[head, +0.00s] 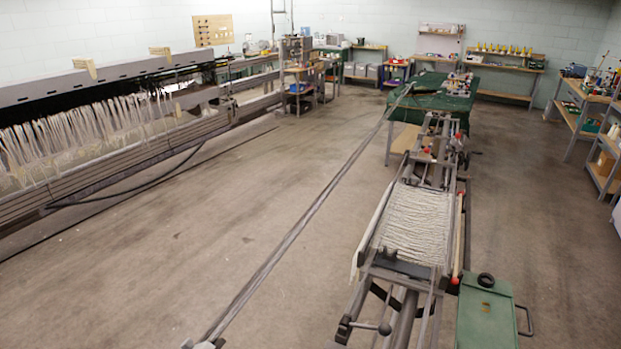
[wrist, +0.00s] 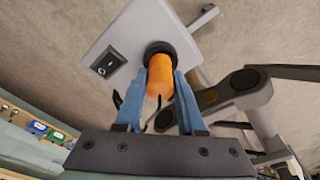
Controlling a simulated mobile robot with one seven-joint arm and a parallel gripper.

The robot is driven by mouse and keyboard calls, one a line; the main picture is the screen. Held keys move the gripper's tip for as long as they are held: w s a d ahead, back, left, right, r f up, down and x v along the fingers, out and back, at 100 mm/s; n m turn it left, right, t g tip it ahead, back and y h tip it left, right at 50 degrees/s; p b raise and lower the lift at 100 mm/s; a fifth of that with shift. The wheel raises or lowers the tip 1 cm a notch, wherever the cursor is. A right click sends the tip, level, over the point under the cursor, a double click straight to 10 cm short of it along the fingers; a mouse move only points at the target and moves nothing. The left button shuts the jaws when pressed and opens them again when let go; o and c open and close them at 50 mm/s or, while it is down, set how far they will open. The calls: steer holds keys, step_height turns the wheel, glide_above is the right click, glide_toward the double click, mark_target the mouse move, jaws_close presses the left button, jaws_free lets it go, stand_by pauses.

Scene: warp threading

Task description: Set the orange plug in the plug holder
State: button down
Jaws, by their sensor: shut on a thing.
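The orange plug (wrist: 158,78) is between the two blue fingers of my gripper (wrist: 160,85) in the wrist view. The gripper is shut on it. I cannot tell whether the collar belongs to the plug or to the plug holder, or whether the plug touches the panel. The head view shows neither my gripper nor a plug I can make out.
In the wrist view, a grey jointed frame (wrist: 240,92) stands close on the right. The head view shows a long loom (head: 110,130) at left, a warp frame (head: 415,225) at right and a green box (head: 488,320) in front. The floor between (head: 200,230) is mostly clear.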

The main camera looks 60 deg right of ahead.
steer(key=shift+f+b, duration=0.45)
steer(key=shift+f, duration=0.2)
stand_by(0.8)
stand_by(0.4)
steer(key=shift+c, duration=2.2)
jaws_free()
steer(key=shift+r, duration=0.15)
step_height(320, 180, up, 13)
steer(key=w+a, duration=0.1)
steer(key=shift+a+f, duration=0.2)
steer(key=shift+a, duration=0.05)
steer(key=shift+w, duration=0.1)
